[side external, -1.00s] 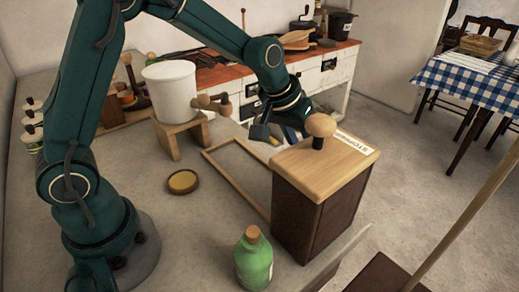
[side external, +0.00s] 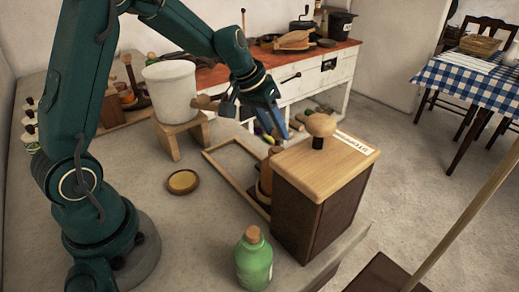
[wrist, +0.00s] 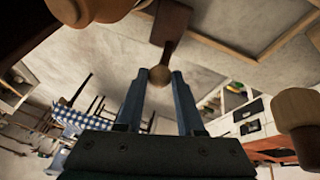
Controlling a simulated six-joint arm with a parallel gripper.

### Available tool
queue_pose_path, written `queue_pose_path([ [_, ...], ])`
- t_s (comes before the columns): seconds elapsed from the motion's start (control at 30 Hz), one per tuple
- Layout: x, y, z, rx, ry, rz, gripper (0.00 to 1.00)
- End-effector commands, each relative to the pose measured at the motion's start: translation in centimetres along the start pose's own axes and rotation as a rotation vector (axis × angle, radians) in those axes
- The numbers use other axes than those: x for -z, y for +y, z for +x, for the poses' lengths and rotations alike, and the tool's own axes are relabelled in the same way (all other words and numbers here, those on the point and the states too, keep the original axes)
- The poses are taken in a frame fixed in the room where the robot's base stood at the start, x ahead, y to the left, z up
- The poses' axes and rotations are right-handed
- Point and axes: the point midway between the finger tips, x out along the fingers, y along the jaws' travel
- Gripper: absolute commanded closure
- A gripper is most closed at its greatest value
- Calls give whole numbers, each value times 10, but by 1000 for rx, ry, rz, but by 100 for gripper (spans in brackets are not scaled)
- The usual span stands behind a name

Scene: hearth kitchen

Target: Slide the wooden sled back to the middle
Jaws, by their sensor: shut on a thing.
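The wooden sled (side external: 264,187) shows as a tan and brown piece at the right end of a flat wooden frame (side external: 222,177) on the counter. It is partly hidden behind a dark box. My gripper (side external: 282,135) is low behind that box, its fingertips partly hidden in the side view. In the wrist view a small round wooden knob (wrist: 160,76) sits between the two fingertips of my gripper (wrist: 160,84). A dark brown bar (wrist: 171,22) runs from the knob toward the frame. The fingers are shut on the knob.
The dark box (side external: 300,212) with a wooden lid and round knob stands close by. A green corked bottle (side external: 254,262) stands in front. A white bucket (side external: 172,91) with a tap is on a wooden stand (side external: 184,133). A small round dish (side external: 183,182) lies left of the frame.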

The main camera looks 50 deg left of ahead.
Motion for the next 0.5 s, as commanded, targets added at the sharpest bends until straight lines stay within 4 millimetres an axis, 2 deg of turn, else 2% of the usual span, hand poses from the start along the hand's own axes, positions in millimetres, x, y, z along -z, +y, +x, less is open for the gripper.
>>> queue_pose_path([
  [0.07,1,0,0,1,3,1,100],
  [0.1,1,0,0,1,3,1,59],
  [0.17,1,0,0,1,3,1,36],
  [0.2,1,0,0,0,2,1,34],
  [0.5,0,0,-1,0,1,1,34],
])
